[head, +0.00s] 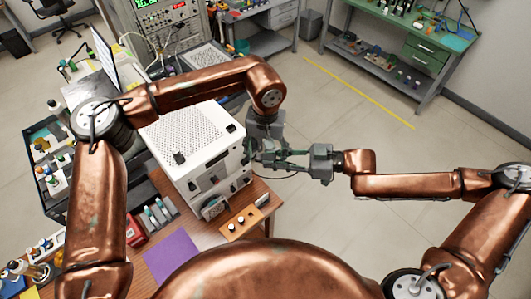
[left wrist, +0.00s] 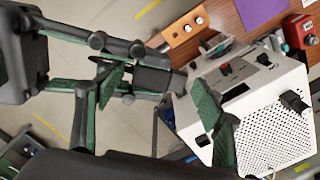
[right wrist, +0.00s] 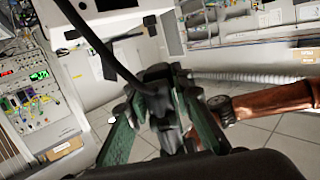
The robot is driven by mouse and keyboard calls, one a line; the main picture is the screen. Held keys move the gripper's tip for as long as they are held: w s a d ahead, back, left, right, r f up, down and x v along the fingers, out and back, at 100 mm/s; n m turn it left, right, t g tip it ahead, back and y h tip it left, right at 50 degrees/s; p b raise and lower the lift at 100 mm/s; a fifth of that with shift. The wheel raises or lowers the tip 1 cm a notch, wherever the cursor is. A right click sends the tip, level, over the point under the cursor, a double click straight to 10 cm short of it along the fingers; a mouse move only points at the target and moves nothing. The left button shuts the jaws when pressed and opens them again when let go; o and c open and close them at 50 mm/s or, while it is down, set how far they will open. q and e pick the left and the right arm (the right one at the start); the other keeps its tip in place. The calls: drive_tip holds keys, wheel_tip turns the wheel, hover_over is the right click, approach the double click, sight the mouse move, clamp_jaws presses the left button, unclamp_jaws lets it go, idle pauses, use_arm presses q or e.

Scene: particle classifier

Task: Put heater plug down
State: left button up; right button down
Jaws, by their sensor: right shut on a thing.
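My right gripper (head: 262,156) is shut on the black heater plug (right wrist: 157,92), beside the right side of a white box (head: 195,135). A dark cable rises from the plug toward the upper left in the right wrist view. In the left wrist view, my right gripper (left wrist: 125,82) comes in from the left, and the plug's dark body (left wrist: 155,78) points at the white box (left wrist: 262,105). I cannot tell whether the plug touches the box. My left gripper (head: 264,130) is close above the right one; its fingers look spread and empty in the left wrist view.
The box stands on a wooden table (head: 262,192) with a purple sheet (head: 170,258) and a wooden block with knobs (head: 240,223) in front. A dark tray (head: 43,190) with bottles is at left. A green workbench (head: 390,38) stands far right.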

use_arm(q)
drive_tip(key=c, duration=1.1)
use_arm(e)
drive_tip(key=c, duration=1.6)
unclamp_jaws()
